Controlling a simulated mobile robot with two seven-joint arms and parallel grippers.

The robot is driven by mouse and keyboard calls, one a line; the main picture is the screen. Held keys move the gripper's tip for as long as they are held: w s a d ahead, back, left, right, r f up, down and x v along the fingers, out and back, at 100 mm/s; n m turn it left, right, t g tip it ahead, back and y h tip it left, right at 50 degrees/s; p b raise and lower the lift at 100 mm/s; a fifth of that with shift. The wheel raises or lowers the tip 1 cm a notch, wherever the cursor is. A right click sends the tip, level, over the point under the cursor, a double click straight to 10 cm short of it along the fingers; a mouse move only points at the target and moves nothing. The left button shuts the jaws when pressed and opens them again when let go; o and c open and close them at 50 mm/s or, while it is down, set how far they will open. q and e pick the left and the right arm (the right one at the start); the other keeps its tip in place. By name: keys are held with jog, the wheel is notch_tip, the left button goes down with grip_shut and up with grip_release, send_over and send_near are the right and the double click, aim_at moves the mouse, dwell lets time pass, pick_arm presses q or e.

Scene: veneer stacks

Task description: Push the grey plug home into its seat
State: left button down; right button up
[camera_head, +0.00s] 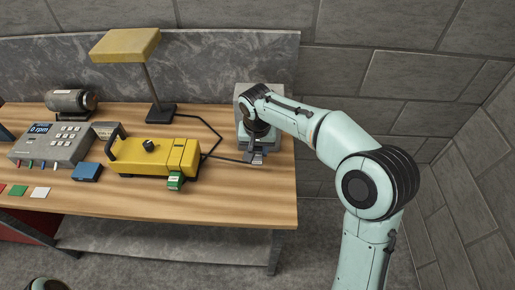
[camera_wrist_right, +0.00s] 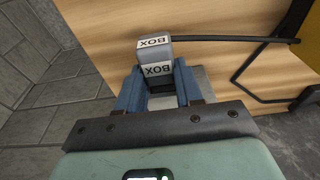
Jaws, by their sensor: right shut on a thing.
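The grey plug (camera_wrist_right: 155,52) with white BOX labels sits between the two blue fingers of my right gripper (camera_wrist_right: 158,88) in the right wrist view. The gripper is shut on it. A dark cable leaves the plug's side. In the head view my right gripper (camera_head: 257,154) is low over the right end of the bench, in front of a grey box (camera_head: 243,91) mostly hidden by my arm. The seat cannot be made out, and I cannot tell whether the plug touches it. My left gripper is not in view.
A yellow machine (camera_head: 150,160) with a green plug (camera_head: 175,181) stands left of my gripper. The dark cable (camera_head: 228,158) runs between them. A lamp (camera_head: 125,47), a grey control panel (camera_head: 52,143) and a blue block (camera_head: 87,172) stand farther left. The front right of the bench (camera_head: 240,200) is clear.

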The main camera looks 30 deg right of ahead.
jog(key=shift+w+d+r+p, duration=0.15)
jog(key=shift+w+d+p, duration=0.2)
jog(key=shift+w, duration=0.1)
dwell(0.3)
